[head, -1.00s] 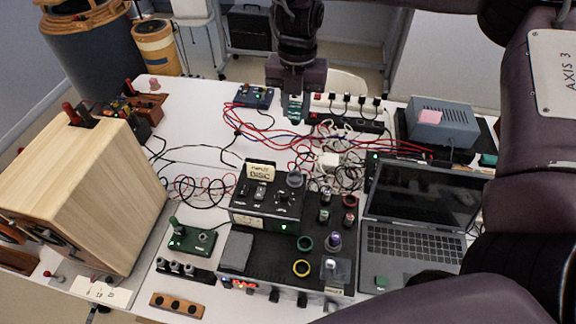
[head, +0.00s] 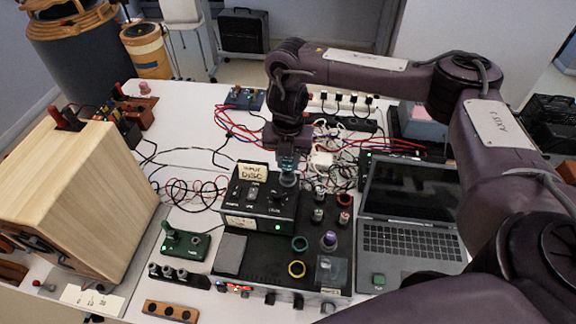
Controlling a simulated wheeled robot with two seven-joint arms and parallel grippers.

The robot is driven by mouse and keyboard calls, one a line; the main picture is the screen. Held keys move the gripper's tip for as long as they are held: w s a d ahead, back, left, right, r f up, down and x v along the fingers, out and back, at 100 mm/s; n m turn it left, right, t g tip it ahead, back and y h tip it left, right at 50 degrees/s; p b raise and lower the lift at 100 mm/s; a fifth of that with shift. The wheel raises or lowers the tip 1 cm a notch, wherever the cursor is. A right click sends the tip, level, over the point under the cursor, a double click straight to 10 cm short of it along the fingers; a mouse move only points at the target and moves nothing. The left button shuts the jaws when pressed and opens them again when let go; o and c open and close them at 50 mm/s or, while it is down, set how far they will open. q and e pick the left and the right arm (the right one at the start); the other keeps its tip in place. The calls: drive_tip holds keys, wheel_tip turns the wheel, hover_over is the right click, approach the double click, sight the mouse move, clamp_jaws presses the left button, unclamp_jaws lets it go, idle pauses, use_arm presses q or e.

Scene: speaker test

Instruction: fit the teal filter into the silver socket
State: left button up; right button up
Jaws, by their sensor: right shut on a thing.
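My right gripper (head: 287,157) hangs pointing down over the black control box (head: 262,208) with the "DISC" label. It is shut on the teal filter (head: 288,164), which shows as a small teal piece under the jaws. The silver socket (head: 288,181) is a round ring on the back right corner of the box top. The filter is right above or at the socket; I cannot tell whether it touches or has entered it, as the jaws and filter overlap the rim. My left gripper is not in view.
A wooden cabinet (head: 85,205) stands at left. Red, blue and black cables lie behind the box. The white table (head: 185,105) is clear at the back left.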

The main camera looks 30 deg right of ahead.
sight(288, 160)
wheel_tip(288, 160, down, 2)
drive_tip(key=shift+f, duration=0.1)
drive_tip(key=shift+f, duration=0.1)
drive_tip(key=shift+f+b, duration=0.25)
drive_tip(key=shift+b, duration=0.1)
drive_tip(key=o, duration=0.9)
drive_tip(key=shift+o, duration=0.2)
drive_tip(key=shift+r, duration=0.1)
drive_tip(key=shift+r+p, duration=0.3)
drive_tip(key=shift+r, duration=0.05)
wheel_tip(288, 160, up, 12)
drive_tip(key=shift+f+p, duration=0.1)
drive_tip(key=shift+p, duration=0.45)
